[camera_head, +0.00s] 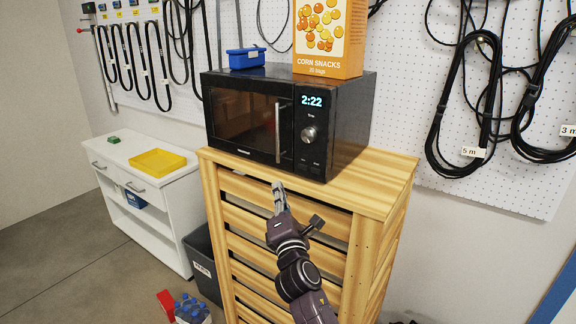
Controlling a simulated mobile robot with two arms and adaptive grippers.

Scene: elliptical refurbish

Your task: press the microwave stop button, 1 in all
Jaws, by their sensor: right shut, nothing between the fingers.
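The black microwave (288,117) stands on top of a wooden slatted cabinet (388,198). Its door is shut, with a vertical metal handle at the door's right side. The control panel (310,136) is right of the handle, with a lit display (313,101) reading 2:22 and a round knob (309,134). Small dark buttons (308,167) sit low on the panel; their labels are too small to read. My right gripper (278,186) is shut and empty, in front of the cabinet's top edge, below and left of the buttons and apart from them. My left gripper is not in view.
A corn snacks box (330,38) and a blue bin (246,58) sit on the microwave. A white cabinet (133,160) with a yellow tray (158,162) stands at left. A dark bin (203,262) and bottles (191,309) are on the floor. Cables hang on the pegboard.

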